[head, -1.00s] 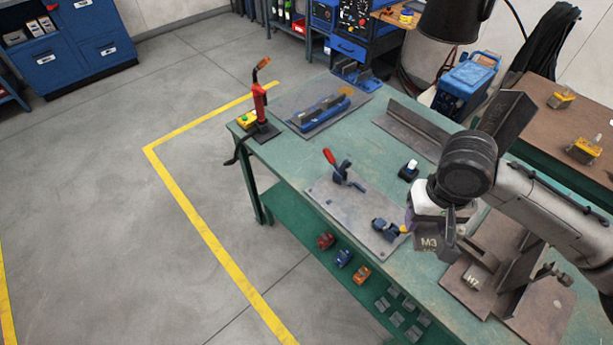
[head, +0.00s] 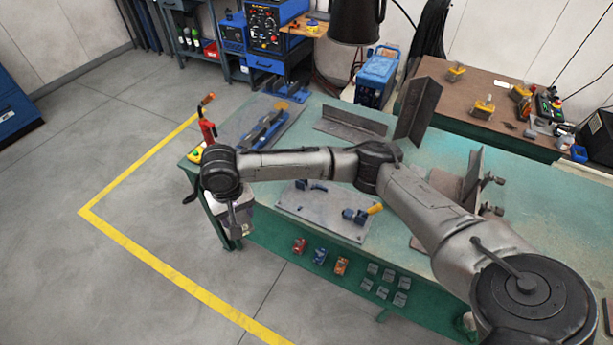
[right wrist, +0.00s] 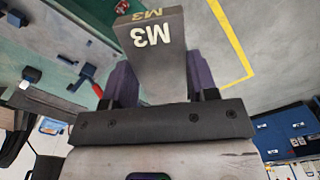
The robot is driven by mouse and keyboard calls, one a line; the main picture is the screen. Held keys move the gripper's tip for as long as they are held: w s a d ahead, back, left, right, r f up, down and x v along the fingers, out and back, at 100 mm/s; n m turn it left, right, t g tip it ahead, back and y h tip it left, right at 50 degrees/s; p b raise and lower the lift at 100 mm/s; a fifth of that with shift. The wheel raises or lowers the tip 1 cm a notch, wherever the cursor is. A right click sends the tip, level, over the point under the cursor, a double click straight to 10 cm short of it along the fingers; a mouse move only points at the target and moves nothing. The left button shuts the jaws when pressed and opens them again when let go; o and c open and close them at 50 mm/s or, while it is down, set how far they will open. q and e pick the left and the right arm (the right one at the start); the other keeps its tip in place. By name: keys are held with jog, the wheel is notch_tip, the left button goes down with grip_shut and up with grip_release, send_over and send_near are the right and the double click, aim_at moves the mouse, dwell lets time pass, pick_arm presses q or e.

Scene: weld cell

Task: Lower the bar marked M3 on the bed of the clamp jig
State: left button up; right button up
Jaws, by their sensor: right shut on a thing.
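The bar marked M3 (right wrist: 152,42) is a grey block held upright in the right wrist view, its M3 marking facing the camera. My right gripper (right wrist: 160,75) is shut on it, one dark finger at each side. No label shows which is the clamp jig. My left gripper is out of view.
A red torch stand (head: 207,130) stands at the table's left end. Angle plates (head: 352,122) stand at the back. My right arm crosses above the green table (head: 520,200) and hides part of it. Small red, blue and orange items (head: 320,256) sit on the lower shelf.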

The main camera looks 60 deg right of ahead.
jog(key=s+d+f+m+p, duration=0.1)
jog(key=d+f+m+p, duration=0.4)
jog(key=d, duration=0.5)
pick_arm(q)
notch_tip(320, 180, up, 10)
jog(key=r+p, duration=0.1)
jog(key=p, duration=0.3)
pick_arm(e)
jog(key=m, duration=0.7)
send_over(315, 203)
notch_tip(315, 203, down, 7)
jog(key=shift+a+f+n+b, duration=0.1)
jog(key=shift+f+n+b, duration=0.2)
jog(key=shift+f+b, duration=0.75)
notch_tip(315, 203, down, 2)
jog(key=b, duration=0.4)
jog(key=shift+f, duration=0.95)
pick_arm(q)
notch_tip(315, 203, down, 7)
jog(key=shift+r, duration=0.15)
pick_arm(e)
jog(key=shift+f, duration=0.25)
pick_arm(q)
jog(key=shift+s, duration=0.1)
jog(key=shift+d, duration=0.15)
pick_arm(e)
jog(key=shift+f, duration=0.2)
